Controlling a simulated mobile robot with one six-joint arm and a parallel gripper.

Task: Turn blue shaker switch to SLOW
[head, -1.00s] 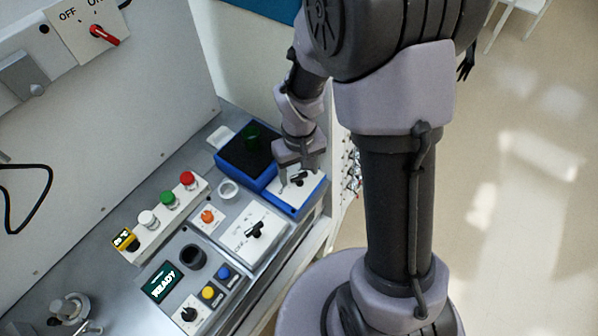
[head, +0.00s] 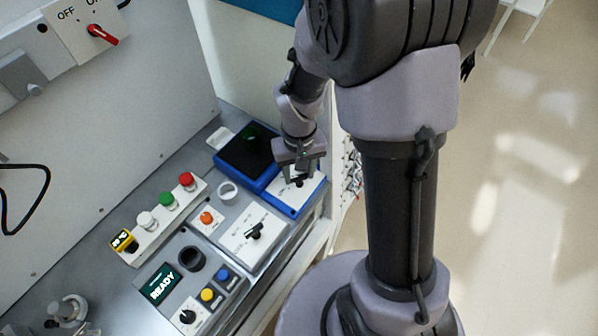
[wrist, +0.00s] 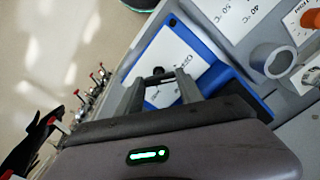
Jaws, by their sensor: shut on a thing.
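The blue shaker (head: 265,185) sits at the far right end of the bench, with a dark platform (head: 243,152) and a white switch panel (head: 285,195). The black switch knob (head: 298,183) is on that panel, and its top end shows in the wrist view (wrist: 158,71). My gripper (head: 299,177) reaches down over the panel and is shut on the knob. In the wrist view its two fingers (wrist: 159,77) stand on either side of the knob. The panel's lettering is partly covered and too small to read, so the switch position cannot be told.
A second white panel with a black knob (head: 255,231) lies just left of the shaker. A grey ring-shaped holder (head: 228,190), an orange knob (head: 207,218) and a row of coloured buttons (head: 167,200) are nearby. The bench edge drops off at the right.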

